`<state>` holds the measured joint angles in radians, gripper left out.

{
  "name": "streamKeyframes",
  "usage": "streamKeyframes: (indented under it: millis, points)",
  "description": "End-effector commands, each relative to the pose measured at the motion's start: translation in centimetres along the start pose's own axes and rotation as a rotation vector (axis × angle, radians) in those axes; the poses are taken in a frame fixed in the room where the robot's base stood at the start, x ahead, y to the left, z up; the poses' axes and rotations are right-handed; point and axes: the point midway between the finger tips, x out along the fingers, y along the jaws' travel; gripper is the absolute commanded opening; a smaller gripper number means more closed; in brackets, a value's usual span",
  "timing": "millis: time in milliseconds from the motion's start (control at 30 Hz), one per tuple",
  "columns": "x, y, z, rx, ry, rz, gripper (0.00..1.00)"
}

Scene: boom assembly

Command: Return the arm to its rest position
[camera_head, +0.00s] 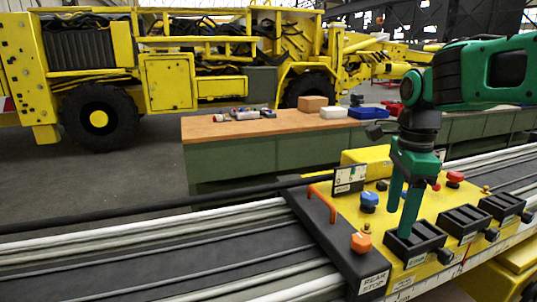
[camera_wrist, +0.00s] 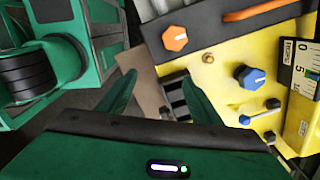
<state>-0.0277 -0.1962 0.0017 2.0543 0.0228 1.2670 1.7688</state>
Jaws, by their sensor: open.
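My arm is green and black and comes in from the upper right in the head view. My gripper (camera_head: 402,216) points down over the yellow control panel (camera_head: 355,212), with its green fingers beside the leftmost black slotted block (camera_head: 428,236). The wrist view shows the two fingers of my gripper (camera_wrist: 160,76) spread apart, with nothing held between them. Part of a black slotted block (camera_wrist: 177,101) shows behind the right finger. I cannot tell whether the fingertips touch the block or the panel.
The panel carries an orange knob (camera_head: 361,243), a blue knob (camera_head: 369,201), a red knob (camera_head: 455,178) and an orange handle (camera_head: 321,203). Grey rails run alongside. A workbench (camera_head: 228,131) with boxes and tools stands behind, before a yellow machine (camera_head: 168,83).

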Motion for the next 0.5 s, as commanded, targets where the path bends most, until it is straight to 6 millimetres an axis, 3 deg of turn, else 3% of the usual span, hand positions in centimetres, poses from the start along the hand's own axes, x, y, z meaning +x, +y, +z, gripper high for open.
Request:
streamKeyframes:
  millis: [200, 500]
  points:
    - [2.6, 3.6, -5.5, -0.287, 0.002, 0.000, 0.59]
    - [6.6, 9.5, -11.4, -0.706, -0.003, 0.004, 0.59]
